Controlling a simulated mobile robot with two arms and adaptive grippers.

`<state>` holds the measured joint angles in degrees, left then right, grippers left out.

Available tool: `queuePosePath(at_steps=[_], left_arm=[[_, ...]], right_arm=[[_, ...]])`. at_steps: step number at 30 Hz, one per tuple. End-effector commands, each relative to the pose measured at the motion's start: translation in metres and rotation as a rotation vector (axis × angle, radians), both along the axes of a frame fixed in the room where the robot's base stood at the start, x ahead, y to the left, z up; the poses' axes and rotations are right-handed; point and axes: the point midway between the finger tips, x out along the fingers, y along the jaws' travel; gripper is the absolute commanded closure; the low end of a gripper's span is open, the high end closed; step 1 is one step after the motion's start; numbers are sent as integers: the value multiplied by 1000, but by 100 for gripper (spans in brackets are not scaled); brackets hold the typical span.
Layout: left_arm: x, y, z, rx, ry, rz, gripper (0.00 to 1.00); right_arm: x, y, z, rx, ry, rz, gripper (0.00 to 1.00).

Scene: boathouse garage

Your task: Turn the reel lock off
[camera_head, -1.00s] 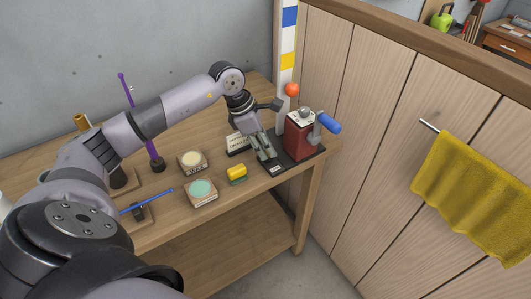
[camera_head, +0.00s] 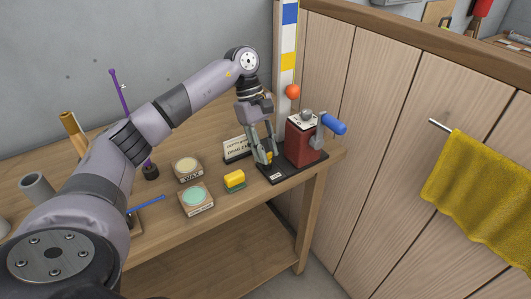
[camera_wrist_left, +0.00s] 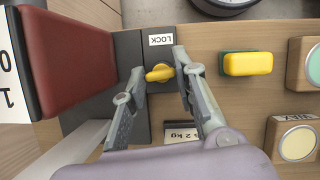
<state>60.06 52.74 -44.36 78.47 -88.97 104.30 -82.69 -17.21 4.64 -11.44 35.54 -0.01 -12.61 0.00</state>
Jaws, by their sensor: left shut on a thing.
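The reel unit (camera_head: 302,140) is a dark red box with a blue crank handle (camera_head: 334,124), standing on a black base (camera_head: 293,172) at the table's right end. In the left wrist view its red side (camera_wrist_left: 75,55) fills the left. A yellow lock knob (camera_wrist_left: 160,73) sits on the black base beside a white LOCK label (camera_wrist_left: 160,39). My left gripper (camera_head: 266,163) points down over the base, to the left of the red box. In the wrist view its fingers (camera_wrist_left: 160,70) are on both sides of the knob, shut on it. My right gripper is not in view.
A yellow sponge (camera_head: 234,178), a wax tin box (camera_head: 187,168) and a teal-topped box (camera_head: 197,197) are on the table left of the base. A yellow towel (camera_head: 480,195) hangs on the wooden panel.

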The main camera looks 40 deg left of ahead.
Motion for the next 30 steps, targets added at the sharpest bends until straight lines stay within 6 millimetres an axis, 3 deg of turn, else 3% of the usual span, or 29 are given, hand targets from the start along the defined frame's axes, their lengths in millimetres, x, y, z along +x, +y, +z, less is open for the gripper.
queuePosePath(at_steps=[10,26,27,30], left_arm=[[2,-1,1,-1,-5,-137,100],[2,0,1,0,-5,-160,100],[2,0,1,0,-5,-160,72],[2,0,1,0,-5,-159,66]], right_arm=[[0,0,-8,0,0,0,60],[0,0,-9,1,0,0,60],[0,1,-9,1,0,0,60],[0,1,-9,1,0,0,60]])
